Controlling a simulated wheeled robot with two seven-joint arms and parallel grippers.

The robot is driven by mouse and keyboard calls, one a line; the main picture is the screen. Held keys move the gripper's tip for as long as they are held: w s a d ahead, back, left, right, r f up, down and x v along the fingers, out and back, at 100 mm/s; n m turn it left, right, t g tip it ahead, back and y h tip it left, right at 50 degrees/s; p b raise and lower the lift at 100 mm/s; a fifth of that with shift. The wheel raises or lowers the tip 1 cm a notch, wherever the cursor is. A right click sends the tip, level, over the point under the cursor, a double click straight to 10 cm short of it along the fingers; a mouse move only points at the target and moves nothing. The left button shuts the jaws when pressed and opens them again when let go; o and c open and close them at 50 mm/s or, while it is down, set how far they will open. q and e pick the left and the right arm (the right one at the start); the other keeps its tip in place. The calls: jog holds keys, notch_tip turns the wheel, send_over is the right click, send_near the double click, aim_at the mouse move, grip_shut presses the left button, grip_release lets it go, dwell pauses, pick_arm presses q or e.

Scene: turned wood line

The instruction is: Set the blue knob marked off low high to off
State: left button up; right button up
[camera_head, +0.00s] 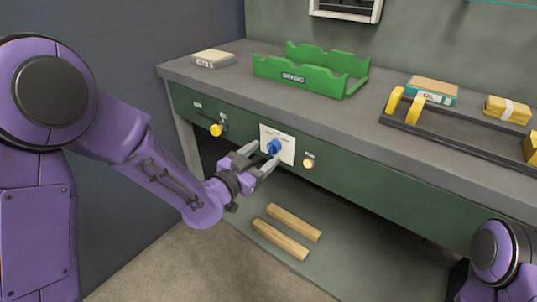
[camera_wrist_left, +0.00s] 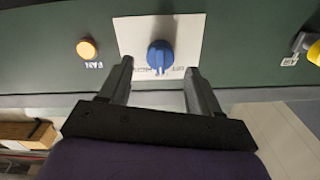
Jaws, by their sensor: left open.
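The blue knob (camera_head: 274,147) sits on a white plate (camera_head: 288,147) on the green front panel of the bench. In the left wrist view the knob (camera_wrist_left: 160,56) is in the upper middle, with small print on the plate beside it, too blurred to read. Which mark the knob points to I cannot tell. My left gripper (camera_head: 262,158) is open in front of the knob. Its fingertips (camera_wrist_left: 160,72) are left and right of the knob in the wrist view, apart from it. My right arm shows at the lower right of the head view; its gripper is out of view.
A yellow knob (camera_head: 216,130) is left of the plate and a lit amber button (camera_head: 308,164) right of it. A green rack (camera_head: 310,75), a box (camera_head: 432,90) and a tray with yellow handles (camera_head: 450,138) are on the benchtop. Two wooden bars (camera_head: 280,240) lie on the lower shelf.

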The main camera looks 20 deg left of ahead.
aim_at(269, 149)
pick_arm(q)
jog(key=shift+x, duration=1.55)
jog(key=c, duration=1)
jog(key=shift+c, duration=0.2)
jog(key=shift+n, duration=0.3)
jog(key=n+p, duration=0.2)
jog(key=n, duration=0.2)
jog(key=shift+a+r, duration=0.1)
jog(key=shift+n+p, duration=0.85)
jog(key=shift+n, duration=1.35)
